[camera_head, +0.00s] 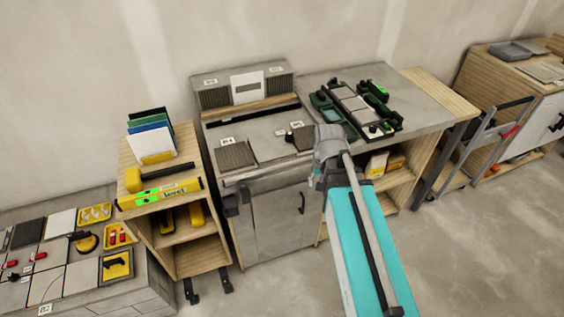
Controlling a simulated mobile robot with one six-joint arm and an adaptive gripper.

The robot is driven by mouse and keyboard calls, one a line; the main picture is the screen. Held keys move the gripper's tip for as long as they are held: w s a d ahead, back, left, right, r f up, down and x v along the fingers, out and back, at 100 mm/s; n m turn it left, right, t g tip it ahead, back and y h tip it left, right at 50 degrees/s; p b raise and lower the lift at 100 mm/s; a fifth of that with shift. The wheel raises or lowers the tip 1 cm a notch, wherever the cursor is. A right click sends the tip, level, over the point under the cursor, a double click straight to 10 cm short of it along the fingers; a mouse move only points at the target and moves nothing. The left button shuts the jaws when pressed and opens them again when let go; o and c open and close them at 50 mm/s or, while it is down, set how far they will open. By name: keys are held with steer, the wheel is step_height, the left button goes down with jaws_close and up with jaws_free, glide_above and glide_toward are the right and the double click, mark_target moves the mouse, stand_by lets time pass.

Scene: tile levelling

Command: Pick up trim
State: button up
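I cannot tell for sure which piece is the trim. A long narrow wood-coloured strip (250,110) lies along the back of the grey workbench (275,148). A dark green jig (352,107) with pale tile-like pieces sits on the bench's right part. My teal and grey arm reaches from the bottom right up to the bench's front edge. My gripper is mostly hidden behind the grey wrist, near the jig's lower left. Its fingertips do not show, so its opening and any hold are unclear.
Dark ribbed pads (235,156) lie on the bench. A wooden shelf (190,150) at left holds yellow and green levels (160,193) and upright coloured sheets (150,135). A tiled platform (75,275) is at lower left. A cart (500,115) stands at right; floor is open at lower right.

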steer(key=w+a+r+m+p, duration=0.2)
steer(key=w+a+m, duration=0.3)
steer(key=w, duration=0.3)
steer(key=w+a+r+m+p, duration=0.3)
steer(key=w+a+m, duration=0.3)
steer(key=w, duration=0.2)
steer(key=shift+a+r+m, duration=0.2)
steer(key=shift+m, duration=0.2)
steer(key=b, duration=0.9)
glide_above(282, 165)
step_height(282, 165, down, 9)
steer(key=shift+s+r, duration=0.15)
steer(key=shift+r, duration=0.05)
steer(key=shift+f, duration=0.15)
step_height(282, 165, down, 5)
steer(key=b, duration=0.5)
